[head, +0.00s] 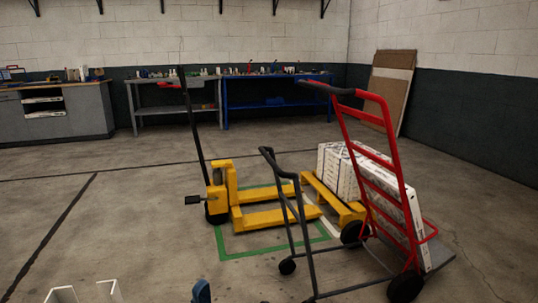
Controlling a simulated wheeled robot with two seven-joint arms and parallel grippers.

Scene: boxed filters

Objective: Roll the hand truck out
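The red hand truck (390,150) stands right of centre in the head view, leaning back towards me. Its dark grip (328,88) is at the top. A dark tube frame (303,225) with a small caster stands close in front and appears joined to it; the joint is unclear. Black wheels (405,287) rest on the floor. A long white carton (403,205) is on its far side above a grey toe plate (438,252). I cannot make out either gripper; white pieces and a blue piece at the bottom edge are cut off and unclear.
A yellow pallet jack (220,190) stands left of the truck near a green floor outline (262,253). Workbenches (280,100) and leaning boards (392,88) line the walls. Floor at left is clear.

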